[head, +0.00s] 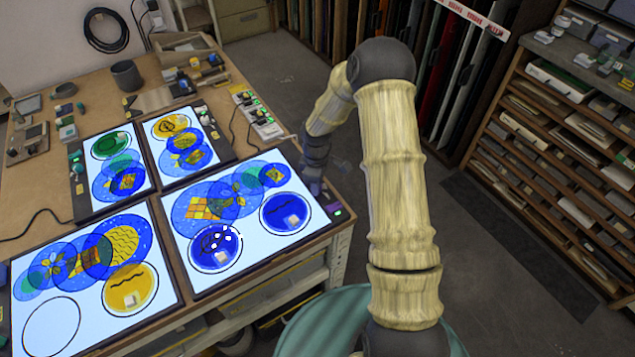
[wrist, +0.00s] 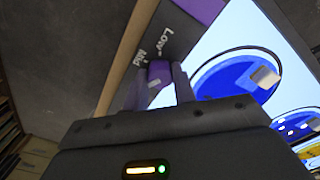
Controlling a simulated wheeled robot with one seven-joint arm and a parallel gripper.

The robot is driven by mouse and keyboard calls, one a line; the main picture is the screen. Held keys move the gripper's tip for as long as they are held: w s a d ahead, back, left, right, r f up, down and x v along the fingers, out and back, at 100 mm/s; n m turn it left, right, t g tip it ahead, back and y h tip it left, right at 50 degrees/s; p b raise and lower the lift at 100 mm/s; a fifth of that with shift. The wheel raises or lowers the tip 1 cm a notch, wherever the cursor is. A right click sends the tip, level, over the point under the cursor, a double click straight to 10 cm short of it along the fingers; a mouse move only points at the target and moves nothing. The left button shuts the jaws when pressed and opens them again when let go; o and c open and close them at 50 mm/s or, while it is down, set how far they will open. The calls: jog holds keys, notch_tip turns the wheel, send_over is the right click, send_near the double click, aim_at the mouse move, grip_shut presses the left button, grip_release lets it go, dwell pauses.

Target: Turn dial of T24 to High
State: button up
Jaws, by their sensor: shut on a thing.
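My gripper (wrist: 161,88) is shut on a purple dial (wrist: 160,74) in the wrist view. Its fingers stand on either side of the dial and partly hide it. The words Low and Mid show on the dark panel edge beside the dial; no High label shows. A pale mark on the dial is partly covered, so I cannot tell its exact setting. In the head view my gripper (head: 313,178) is at the right edge of the front right light panel (head: 262,256), and the dial is hidden there. I cannot read a T24 label.
Blue and yellow glass discs lie on the lit panels, including a blue disc (head: 286,212) near my gripper. Other light panels (head: 165,300) lie to the left on the wooden table (head: 40,190). A shelf rack (head: 560,130) stands right, with open floor between.

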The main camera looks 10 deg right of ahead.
jog(key=shift+w+r, duration=0.1)
jog(key=shift+w, duration=0.05)
jog(key=o, duration=0.8)
jog(key=shift+o, duration=0.9)
notch_tip(320, 180, up, 17)
jog(key=b, duration=0.2)
jog(key=shift+r, duration=0.15)
jog(key=shift+s, duration=0.2)
